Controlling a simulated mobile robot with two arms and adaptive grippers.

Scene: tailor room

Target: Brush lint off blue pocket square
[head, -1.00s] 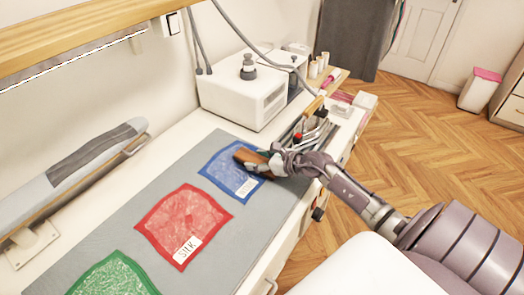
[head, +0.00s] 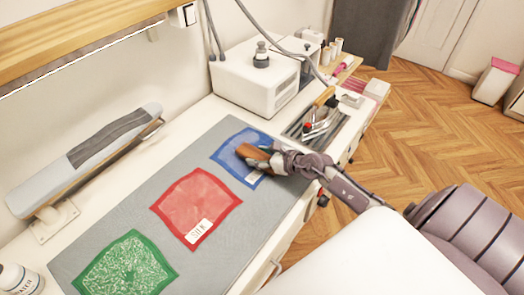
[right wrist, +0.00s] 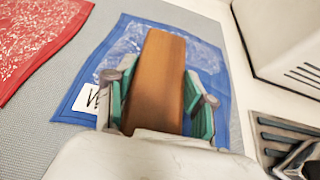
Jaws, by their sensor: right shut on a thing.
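The blue pocket square (head: 228,150) lies flat on the grey mat, the farthest of three cloths. In the right wrist view the blue pocket square (right wrist: 214,70) shows pale lint patches and a white label at its left. My right gripper (head: 270,158) is shut on a brown wooden brush (head: 252,153). In the right wrist view the brush (right wrist: 157,75) sits between the teal-padded fingers (right wrist: 160,100), over the middle of the blue cloth. Its underside is hidden, so I cannot tell whether it touches the cloth. My left gripper is not in view.
A red cloth (head: 195,205) labelled silk and a green cloth (head: 125,268) lie nearer on the grey mat (head: 235,240). A white steam unit (head: 250,85) stands behind. A sleeve board (head: 90,155) is at the left.

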